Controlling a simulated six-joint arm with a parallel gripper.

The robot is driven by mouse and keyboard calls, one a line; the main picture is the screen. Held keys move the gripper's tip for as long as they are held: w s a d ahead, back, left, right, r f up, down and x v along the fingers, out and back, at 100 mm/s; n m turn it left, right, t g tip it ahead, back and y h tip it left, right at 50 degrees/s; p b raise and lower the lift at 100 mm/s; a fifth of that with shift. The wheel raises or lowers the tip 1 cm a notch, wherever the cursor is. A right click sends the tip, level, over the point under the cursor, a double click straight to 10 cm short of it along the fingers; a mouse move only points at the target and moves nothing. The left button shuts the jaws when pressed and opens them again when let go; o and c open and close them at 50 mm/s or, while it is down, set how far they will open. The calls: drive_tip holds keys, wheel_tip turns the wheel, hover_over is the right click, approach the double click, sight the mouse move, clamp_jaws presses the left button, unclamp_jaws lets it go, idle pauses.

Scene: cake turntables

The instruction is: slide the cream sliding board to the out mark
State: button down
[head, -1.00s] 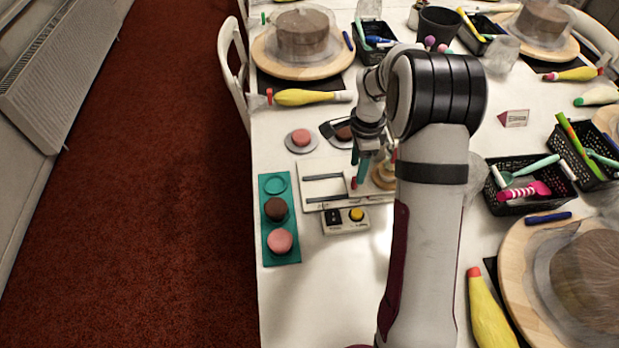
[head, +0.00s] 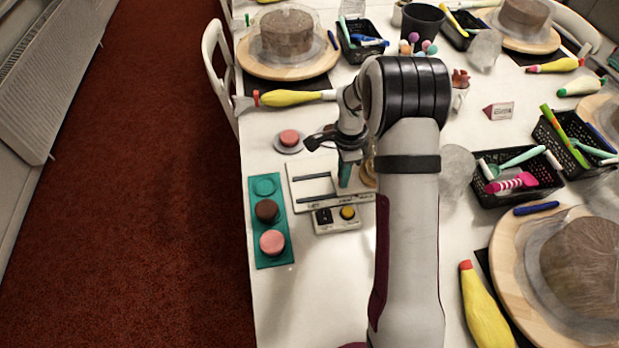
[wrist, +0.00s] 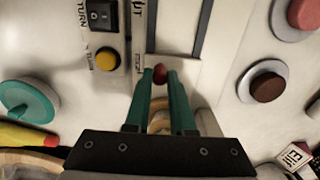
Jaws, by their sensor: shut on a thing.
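The cream sliding board (wrist: 178,62) lies flat between two dark rails in the wrist view. The railed panel also shows in the head view (head: 312,186). A red knob (wrist: 160,72) stands at the board's near end. My gripper (wrist: 159,76) has its teal fingers shut around the knob. In the head view my gripper (head: 345,176) stands at the right end of the rails, and the knob is hidden there. Printed OUT lettering (wrist: 138,10) shows beside the left rail, partly cut off. I cannot tell how far the board is from the out mark.
A switch box with a yellow button (head: 348,212) sits in front of the panel. A teal tray (head: 265,222) with two round cakes lies left. A pink cake on a disc (head: 289,139) stands behind. A round wooden piece (wrist: 160,122) shows under my gripper.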

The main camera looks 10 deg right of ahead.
drive_tip(key=shift+w+a, duration=0.1)
drive_tip(key=shift+a, duration=5.65)
drive_tip(key=c, duration=0.8)
unclamp_jaws()
drive_tip(key=shift+o, duration=0.2)
wheel_tip(320, 180, up, 7)
